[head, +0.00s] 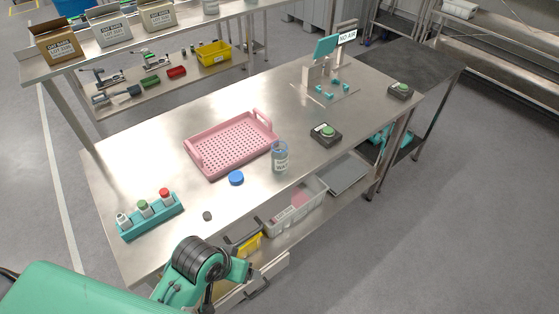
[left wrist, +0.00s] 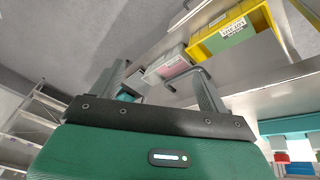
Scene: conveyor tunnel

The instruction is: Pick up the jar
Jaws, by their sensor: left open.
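The jar (head: 280,158) is a clear, bluish container with a pale label. It stands upright on the steel table, close to the right end of the pink tray. A round blue lid (head: 236,178) lies apart from it, to its lower left. My left gripper (head: 264,278) is at the table's near edge, low and well away from the jar, partly hidden by my own wrist. In the left wrist view its two fingers (left wrist: 160,84) are spread with nothing between them. The jar does not show in that view. My right gripper is not in view.
The pink perforated tray (head: 232,143), a teal rack (head: 150,215) with several capped bottles, a small dark disc (head: 207,216) and a green-button box (head: 326,134) stand on the table. A yellow bin (left wrist: 232,36) and a clear bin (head: 296,205) sit on the shelf below.

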